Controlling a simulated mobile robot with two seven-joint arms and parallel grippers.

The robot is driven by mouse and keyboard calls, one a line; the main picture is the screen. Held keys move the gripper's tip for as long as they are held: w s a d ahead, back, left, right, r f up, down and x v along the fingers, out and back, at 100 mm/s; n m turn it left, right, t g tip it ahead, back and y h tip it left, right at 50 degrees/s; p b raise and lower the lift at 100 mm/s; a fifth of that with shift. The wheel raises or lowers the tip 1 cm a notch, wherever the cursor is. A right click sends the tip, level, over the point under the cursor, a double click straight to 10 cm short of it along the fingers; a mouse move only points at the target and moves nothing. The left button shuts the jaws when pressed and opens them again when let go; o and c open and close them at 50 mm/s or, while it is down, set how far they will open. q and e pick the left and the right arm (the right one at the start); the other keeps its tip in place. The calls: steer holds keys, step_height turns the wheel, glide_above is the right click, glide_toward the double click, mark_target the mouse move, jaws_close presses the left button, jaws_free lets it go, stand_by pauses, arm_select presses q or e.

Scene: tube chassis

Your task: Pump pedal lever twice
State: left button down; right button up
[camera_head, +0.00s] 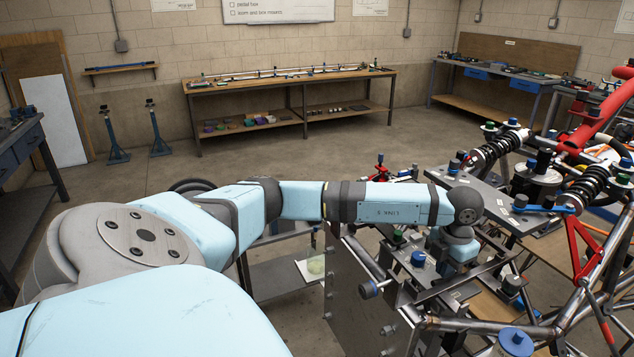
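My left arm reaches in from the left across the picture and bends down at its wrist over the tube chassis (462,318). My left gripper (456,264) is at the end of that wrist, low among plates and brackets. Its fingertips are hidden or too small to make out, so I cannot tell whether it is open or touching anything. I cannot pick out the pedal lever for certain; it may be hidden behind my wrist or among the metal parts there. My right gripper is not in view.
Blue-capped knobs (418,258) and a metal panel (352,292) crowd the space beside my wrist. Coil-over shocks (497,148) and red tubes (600,108) stand at the right. A long workbench (290,83) lines the back wall. The floor (270,165) between is mostly clear.

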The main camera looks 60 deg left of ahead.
arm_select(q)
steer(key=shift+s+f, duration=0.15)
steer(key=shift+f, duration=0.3)
steer(key=shift+s+d+f, duration=0.1)
steer(key=shift+f, duration=0.05)
stand_by(0.3)
steer(key=shift+s+d+r+p, duration=0.1)
steer(key=shift+r+p, duration=0.3)
steer(key=shift+r, duration=0.6)
stand_by(0.3)
